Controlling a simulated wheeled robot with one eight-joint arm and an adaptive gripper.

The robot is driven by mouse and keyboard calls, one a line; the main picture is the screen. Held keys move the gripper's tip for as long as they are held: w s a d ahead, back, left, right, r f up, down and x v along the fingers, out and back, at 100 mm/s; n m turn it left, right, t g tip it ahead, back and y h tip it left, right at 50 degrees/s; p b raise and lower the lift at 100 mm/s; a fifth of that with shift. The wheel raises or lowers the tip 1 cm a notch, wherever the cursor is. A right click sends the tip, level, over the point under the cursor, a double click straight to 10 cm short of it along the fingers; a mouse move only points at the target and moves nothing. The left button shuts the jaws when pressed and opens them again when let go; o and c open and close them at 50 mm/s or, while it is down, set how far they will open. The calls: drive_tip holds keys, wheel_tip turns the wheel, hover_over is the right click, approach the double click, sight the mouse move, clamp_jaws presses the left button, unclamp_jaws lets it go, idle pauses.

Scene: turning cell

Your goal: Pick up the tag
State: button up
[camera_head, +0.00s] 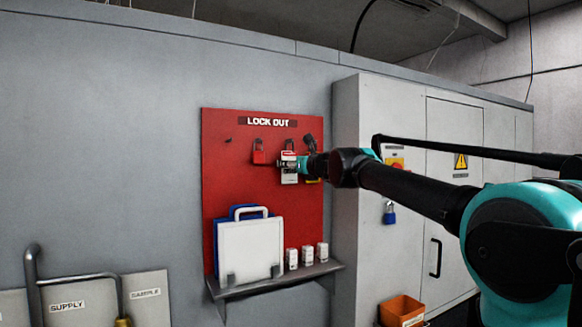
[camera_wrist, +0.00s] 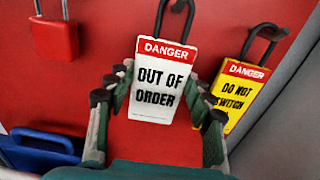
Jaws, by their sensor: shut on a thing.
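A white tag with a red DANGER band and the words OUT OF ORDER (camera_wrist: 163,85) is in the middle of the wrist view. Its black loop still runs up toward the red board; whether it rests on a hook I cannot tell. The tag also shows in the head view (camera_head: 289,178). My gripper (camera_wrist: 162,100) is shut on this tag, one finger on each side. In the head view my gripper (camera_head: 300,165) reaches the board from the right. A yellow DO NOT SWITCH tag (camera_wrist: 238,95) hangs just to the right, close to the right finger.
A red padlock (camera_wrist: 54,38) hangs left of the tag on the red LOCK OUT board (camera_head: 225,150). Below, a shelf (camera_head: 285,277) holds a white case (camera_head: 250,250), a blue case and several small white items. A grey cabinet (camera_head: 358,230) with a blue padlock (camera_head: 389,215) stands right.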

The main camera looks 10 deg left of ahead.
drive_tip(key=r+v, duration=0.1)
drive_tip(key=v, duration=1.7)
drive_tip(key=shift+r, duration=0.2)
